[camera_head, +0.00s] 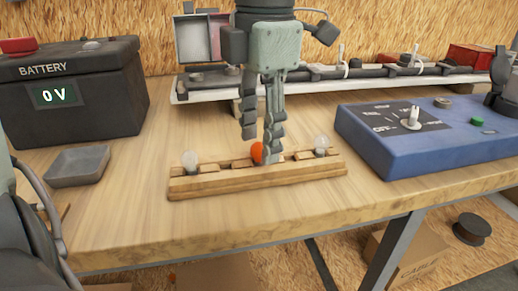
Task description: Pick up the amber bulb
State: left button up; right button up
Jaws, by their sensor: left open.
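The amber bulb (257,153) shows as a small orange ball in the middle of a wooden rack (255,176) on the bench. My left gripper (259,146) points down over the rack, its fingers apart. One fingertip is above and left of the bulb; the other reaches down in front of its right side and hides part of it. I cannot tell whether a finger touches the bulb. Two clear bulbs stand in the rack, one at the left end (190,161) and one at the right end (321,145). My right gripper is not seen.
A black battery (80,95) reading 0 V and a grey tray (78,166) are on the left. A blue box (420,150) with a dial is on the right. A light bar (340,82) lies behind. Bare bench lies in front of the rack.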

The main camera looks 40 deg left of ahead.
pick_arm(q)
jog(key=shift+f, duration=0.8)
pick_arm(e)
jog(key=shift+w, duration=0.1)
pick_arm(q)
jog(key=shift+c, duration=0.6)
jog(key=c, duration=0.7)
jog(key=shift+r, duration=0.15)
jog(key=shift+c, duration=0.2)
notch_tip(320, 180, up, 4)
jog(key=shift+w+r, duration=0.1)
jog(key=s+d+r, duration=0.2)
jog(key=s+r, duration=0.1)
jog(key=s, duration=0.2)
jog(key=s+d+r+b, duration=0.1)
jog(key=s+d+r, duration=0.2)
jog(key=s, duration=0.2)
jog(key=shift+s+r, duration=0.3)
jog(key=shift+s, duration=0.1)
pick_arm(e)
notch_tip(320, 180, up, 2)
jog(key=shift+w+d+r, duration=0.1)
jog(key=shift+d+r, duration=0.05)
